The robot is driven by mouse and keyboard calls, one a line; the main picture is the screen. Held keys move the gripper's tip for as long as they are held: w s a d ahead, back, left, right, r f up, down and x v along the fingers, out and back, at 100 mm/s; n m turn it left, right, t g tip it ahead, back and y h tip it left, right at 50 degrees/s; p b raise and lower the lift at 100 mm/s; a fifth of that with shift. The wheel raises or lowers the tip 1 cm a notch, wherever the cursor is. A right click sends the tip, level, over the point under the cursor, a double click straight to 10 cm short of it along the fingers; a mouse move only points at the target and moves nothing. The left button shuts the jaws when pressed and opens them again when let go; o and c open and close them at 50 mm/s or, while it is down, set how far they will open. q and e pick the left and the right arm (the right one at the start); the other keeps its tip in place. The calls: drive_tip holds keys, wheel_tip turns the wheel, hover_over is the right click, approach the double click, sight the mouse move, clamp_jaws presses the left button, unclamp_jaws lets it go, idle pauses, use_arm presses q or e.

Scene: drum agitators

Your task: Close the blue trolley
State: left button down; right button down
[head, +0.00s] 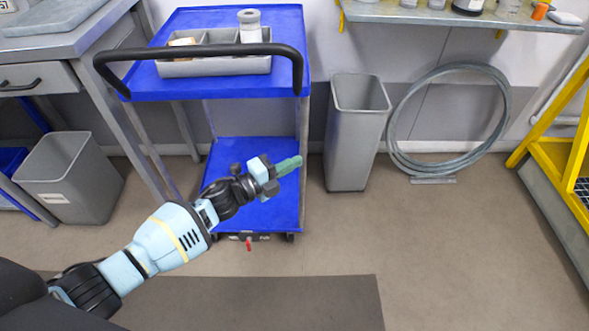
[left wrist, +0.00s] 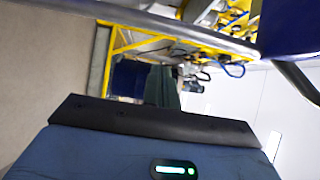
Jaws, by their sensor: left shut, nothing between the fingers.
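The blue trolley (head: 224,188) stands ahead in the head view, with a blue top shelf, a blue lower shelf and a black push handle (head: 200,50) facing me. The space between its shelves is open, and I see no door on it. A small red part (head: 248,243) shows at its lower front edge. My left gripper (head: 291,165) is shut and empty. In the head view it appears over the lower shelf, near the right-hand post; contact cannot be told. The left wrist view shows the green fingers (left wrist: 163,88) and part of the blue trolley (left wrist: 288,27) at upper right.
A grey bin (head: 358,130) and metal hoops (head: 450,120) stand to the right, another bin (head: 70,177) left. A yellow frame (head: 555,115) stands far right. Floor at front right is clear.

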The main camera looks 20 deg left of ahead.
use_arm(q)
drive_tip(key=p+v, duration=0.1)
drive_tip(key=v, duration=0.8)
drive_tip(key=shift+s+a, duration=0.2)
drive_tip(key=shift+a, duration=0.1)
drive_tip(key=shift+f, duration=0.2)
